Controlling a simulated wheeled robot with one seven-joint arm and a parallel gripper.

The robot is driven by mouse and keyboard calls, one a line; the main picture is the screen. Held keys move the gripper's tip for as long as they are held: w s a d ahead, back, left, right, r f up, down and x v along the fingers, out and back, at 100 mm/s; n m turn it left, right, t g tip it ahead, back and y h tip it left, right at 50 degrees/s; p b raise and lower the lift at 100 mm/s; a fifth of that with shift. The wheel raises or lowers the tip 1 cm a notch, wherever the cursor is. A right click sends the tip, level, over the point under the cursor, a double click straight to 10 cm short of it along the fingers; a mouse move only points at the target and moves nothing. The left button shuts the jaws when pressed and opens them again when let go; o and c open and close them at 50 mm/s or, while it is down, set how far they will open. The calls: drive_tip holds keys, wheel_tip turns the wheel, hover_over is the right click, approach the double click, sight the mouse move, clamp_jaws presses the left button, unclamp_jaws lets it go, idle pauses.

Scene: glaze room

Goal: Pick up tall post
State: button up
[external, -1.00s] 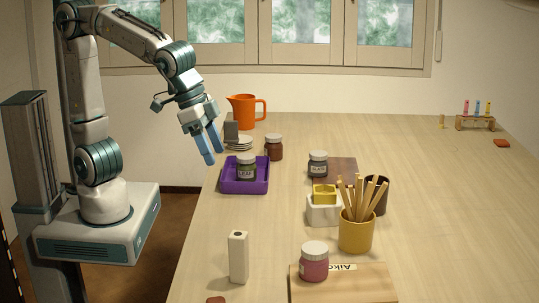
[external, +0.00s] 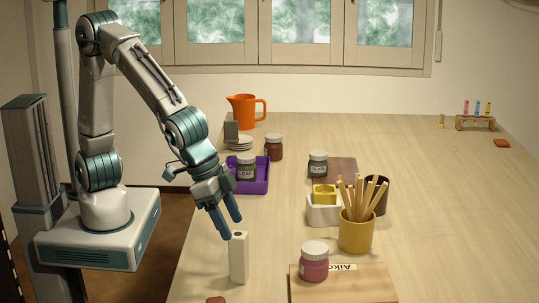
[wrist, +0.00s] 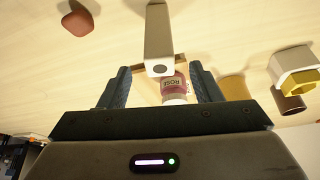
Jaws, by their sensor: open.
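The tall post (external: 239,259) is a pale, upright, square-sided block with a dark round hole near its top. It stands on the table near the front left in the external view. My gripper (external: 232,229) is open and tilted downward, its blue fingertips just above and beside the post's top. In the wrist view the post (wrist: 158,35) shows ahead, roughly between the two open fingers (wrist: 160,82). I cannot tell whether a finger touches it. Nothing is held.
A rose-labelled jar (external: 314,263) stands on a wooden board (external: 350,287) right of the post. A yellow pot of sticks (external: 356,236) and a white block (external: 323,213) stand behind it. A purple tray (external: 231,184) lies farther back. A reddish piece (external: 215,300) lies in front.

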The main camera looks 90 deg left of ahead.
sight(231, 244)
drive_tip(key=shift+p+x, duration=0.8)
drive_tip(key=shift+x, duration=1.9)
drive_tip(key=c, duration=1.2)
